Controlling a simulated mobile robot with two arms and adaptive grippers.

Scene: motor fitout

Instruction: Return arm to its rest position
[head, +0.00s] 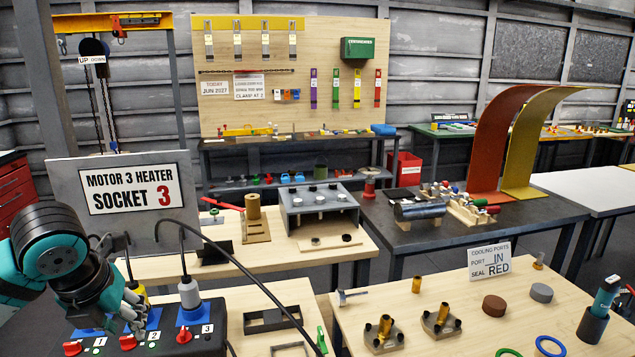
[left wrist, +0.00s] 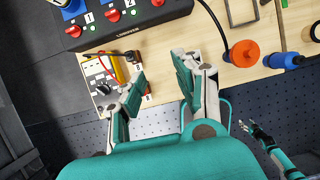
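My left arm comes in from the left in the head view. Its gripper (head: 136,308) is in front of the socket box (head: 208,338), near sockets 1 and 2. In the left wrist view the left gripper's (left wrist: 157,76) two fingers are well apart with nothing between them. The socket box (left wrist: 155,12) lies beyond the fingertips there. My right gripper (left wrist: 258,128) shows small at the lower right of that view, with its fingers apart and empty. I do not see it in the head view.
A grey plug (head: 189,292) stands in socket 3, its black cable looping right across the bench. A yellow plug (head: 139,292) is partly hidden behind the left gripper. A multimeter (left wrist: 102,80) lies by the left fingers. The sign panel (head: 130,199) stands behind the box.

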